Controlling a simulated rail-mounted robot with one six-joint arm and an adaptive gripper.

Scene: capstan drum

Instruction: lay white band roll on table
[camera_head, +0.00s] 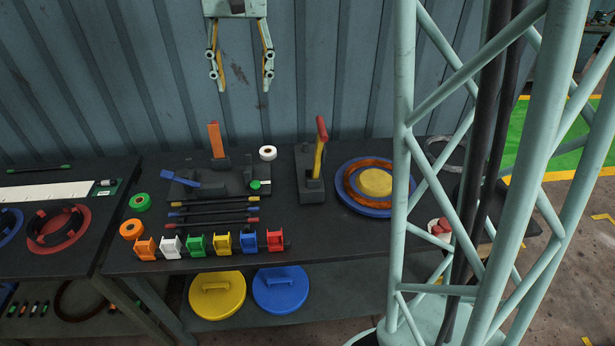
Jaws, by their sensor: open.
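A white band roll (267,153) lies on the dark table (345,239), near its back edge, just right of a black block fixture. It looks like a small white ring with a dark centre. Whether it rests on the table top or on the edge of the fixture base is hard to tell. My gripper (240,82) hangs at the top of the view, above and a little left of the roll. Its two fingers point down, spread wide apart, with nothing between them.
The black fixture holds an upright orange handle (216,139) and a blue lever (182,180). A red-and-yellow lever (319,148) stands to the right. Green (140,202) and orange (132,229) rolls lie left. Coloured clips line the front. A blue disc (371,211) lies right.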

